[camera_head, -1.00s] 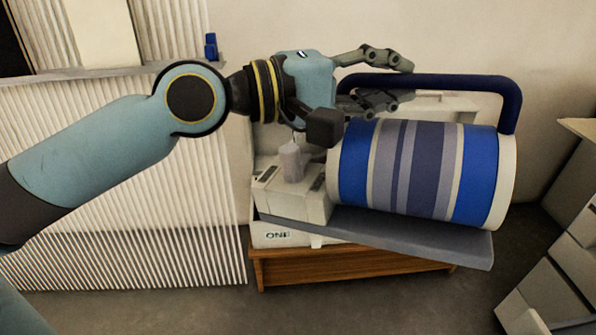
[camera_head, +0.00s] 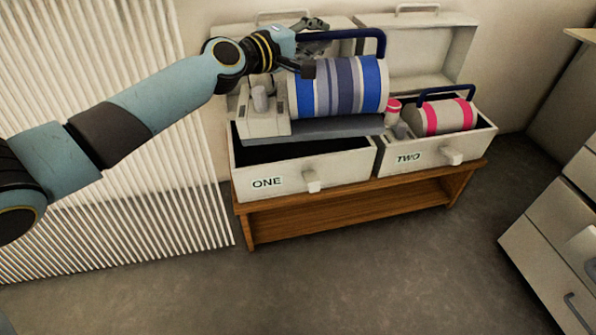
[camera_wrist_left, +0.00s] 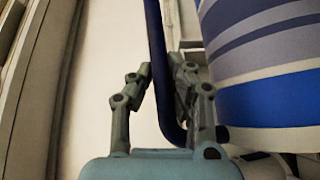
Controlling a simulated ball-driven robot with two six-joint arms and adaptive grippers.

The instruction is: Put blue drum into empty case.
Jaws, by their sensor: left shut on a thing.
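The blue drum (camera_head: 371,82) is a striped blue, grey and white cylinder on a grey base, with a dark blue handle and a pale box at its left end. My left gripper (camera_head: 322,36) is shut on the handle near its left end. In the left wrist view, the fingers (camera_wrist_left: 160,82) close around the handle, with the drum (camera_wrist_left: 275,100) to the right. The drum hangs level above the open case marked ONE (camera_head: 340,166). The visible part of that case's inside is dark and empty; the drum hides the rest. My right gripper is out of view.
The open case marked TWO (camera_head: 474,143) stands to the right and holds a smaller pink-banded drum (camera_head: 448,117). Both cases stand on a wooden bench (camera_head: 345,212). A ribbed white panel (camera_head: 130,150) is at left, grey drawers (camera_head: 560,240) at right. The floor in front is clear.

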